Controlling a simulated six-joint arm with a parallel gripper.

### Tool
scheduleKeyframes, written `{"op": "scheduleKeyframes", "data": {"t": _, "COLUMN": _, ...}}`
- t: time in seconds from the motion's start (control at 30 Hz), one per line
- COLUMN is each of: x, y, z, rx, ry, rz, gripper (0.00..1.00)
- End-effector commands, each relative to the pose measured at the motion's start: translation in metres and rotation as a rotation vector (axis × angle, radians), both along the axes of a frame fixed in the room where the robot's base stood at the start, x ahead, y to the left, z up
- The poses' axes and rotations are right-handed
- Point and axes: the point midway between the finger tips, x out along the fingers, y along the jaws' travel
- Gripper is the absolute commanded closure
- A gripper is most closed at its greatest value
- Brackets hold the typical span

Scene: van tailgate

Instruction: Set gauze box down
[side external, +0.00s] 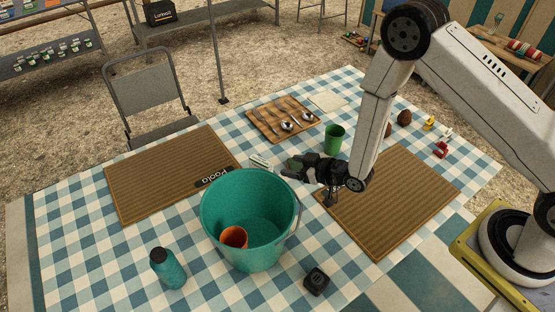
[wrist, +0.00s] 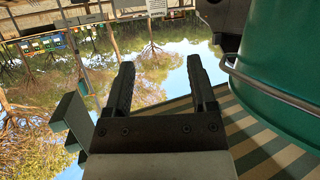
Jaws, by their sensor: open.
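A small pale box with greenish marks (side external: 261,163), possibly the gauze box, lies on the checked cloth just behind the green bucket (side external: 222,212); its label is too small to read. My gripper (side external: 288,168) is low over the table, to the right of this box, with its fingers pointing left near the bucket's rim. In the wrist view my gripper (wrist: 160,66) is open, with nothing between its two dark fingers. The bucket wall (wrist: 290,65) fills the right of that view. I cannot tell the gripper's exact gap to the box.
An orange cup (side external: 234,237) is inside the bucket. A green cup (side external: 334,139) stands behind my gripper. A wooden tray with spoons (side external: 264,123), brown mats (side external: 150,180), a teal bottle (side external: 168,268) and a black cube (side external: 316,281) are around.

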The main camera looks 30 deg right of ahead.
Motion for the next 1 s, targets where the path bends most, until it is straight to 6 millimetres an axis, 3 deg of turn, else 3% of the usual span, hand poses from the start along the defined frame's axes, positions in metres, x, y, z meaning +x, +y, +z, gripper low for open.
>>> {"op": "scheduleKeyframes", "data": {"t": 0.47, "x": 0.004, "y": -0.008, "z": 0.013, "rx": -0.027, "ry": 0.047, "rz": -0.025, "gripper": 0.28}}
{"op": "scheduleKeyframes", "data": {"t": 0.77, "x": -0.003, "y": -0.039, "z": 0.051, "rx": -0.106, "ry": 0.224, "rz": -0.109, "gripper": 0.28}}
{"op": "scheduleKeyframes", "data": {"t": 1.0, "x": -0.028, "y": -0.067, "z": 0.085, "rx": -0.156, "ry": 0.402, "rz": -0.19, "gripper": 0.28}}
